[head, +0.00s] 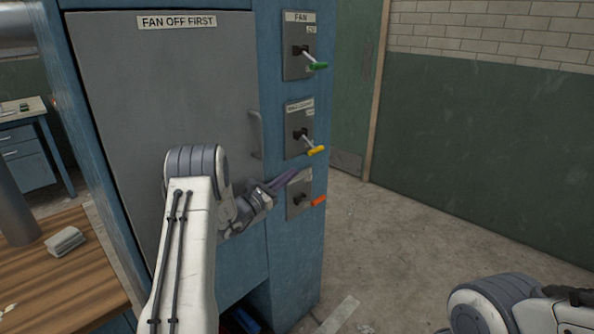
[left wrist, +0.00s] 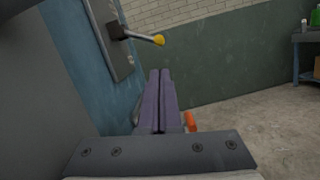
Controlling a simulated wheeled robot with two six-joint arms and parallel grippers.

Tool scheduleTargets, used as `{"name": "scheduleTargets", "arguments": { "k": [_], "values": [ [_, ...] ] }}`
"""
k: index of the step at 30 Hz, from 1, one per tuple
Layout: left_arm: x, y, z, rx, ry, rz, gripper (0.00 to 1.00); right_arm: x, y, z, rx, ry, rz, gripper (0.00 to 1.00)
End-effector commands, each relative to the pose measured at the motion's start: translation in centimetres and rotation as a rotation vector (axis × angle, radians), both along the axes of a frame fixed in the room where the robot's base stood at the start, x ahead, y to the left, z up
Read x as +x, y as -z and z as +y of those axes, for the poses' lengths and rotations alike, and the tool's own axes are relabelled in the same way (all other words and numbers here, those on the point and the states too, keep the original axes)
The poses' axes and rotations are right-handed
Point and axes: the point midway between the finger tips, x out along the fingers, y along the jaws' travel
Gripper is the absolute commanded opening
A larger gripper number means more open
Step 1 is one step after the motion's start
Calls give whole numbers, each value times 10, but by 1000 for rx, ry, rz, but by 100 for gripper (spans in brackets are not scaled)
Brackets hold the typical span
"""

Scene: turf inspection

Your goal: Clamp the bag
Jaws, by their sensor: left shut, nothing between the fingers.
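A blue cabinet carries three lever plates on its side. The top plate, labelled FAN, has a green-tipped lever (head: 318,66). The middle plate, its label too small to read surely, has a yellow-tipped lever (head: 316,150), also in the left wrist view (left wrist: 158,40). The lowest plate has an orange-tipped lever (head: 318,201), which shows right of the fingers in the left wrist view (left wrist: 190,122). My left gripper (head: 296,176) is shut and empty, its purple fingers between the yellow and orange levers in the picture; contact cannot be told. No bag is visible.
The cabinet's grey door (head: 165,110), marked FAN OFF FIRST, is closed and has a handle (head: 256,135). A wooden table (head: 60,280) with a small grey block (head: 65,241) stands at left. Open concrete floor (head: 385,240) lies to the right.

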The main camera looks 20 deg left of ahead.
Motion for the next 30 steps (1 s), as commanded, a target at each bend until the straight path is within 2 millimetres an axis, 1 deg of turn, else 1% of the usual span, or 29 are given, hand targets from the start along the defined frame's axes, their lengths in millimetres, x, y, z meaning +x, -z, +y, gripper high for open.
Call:
{"name": "scheduleTargets", "arguments": {
  "k": [1, 9, 12, 15, 20, 30],
  "values": [
    [8, -4, -5, 0, 3, -2, 0, 0, -3, 0, 0, 0, 0, 0],
    [52, -15, -23, 0, 3, -2, 0, 0, -11, 0, 0, 0, 0, 0],
    [64, -18, -29, 0, 3, -2, 0, 0, -13, 0, 0, 0, 0, 0],
    [72, -19, -31, 1, 2, 0, 0, 0, -14, 0, 0, 0, 0, 0],
    [77, -21, -33, -1, 1, 0, 0, 0, -14, 0, 0, 0, 0, 0],
    [77, -21, -32, -3, -1, 1, 0, 0, -14, 0, 0, 0, 0, 0]
  ]
}}
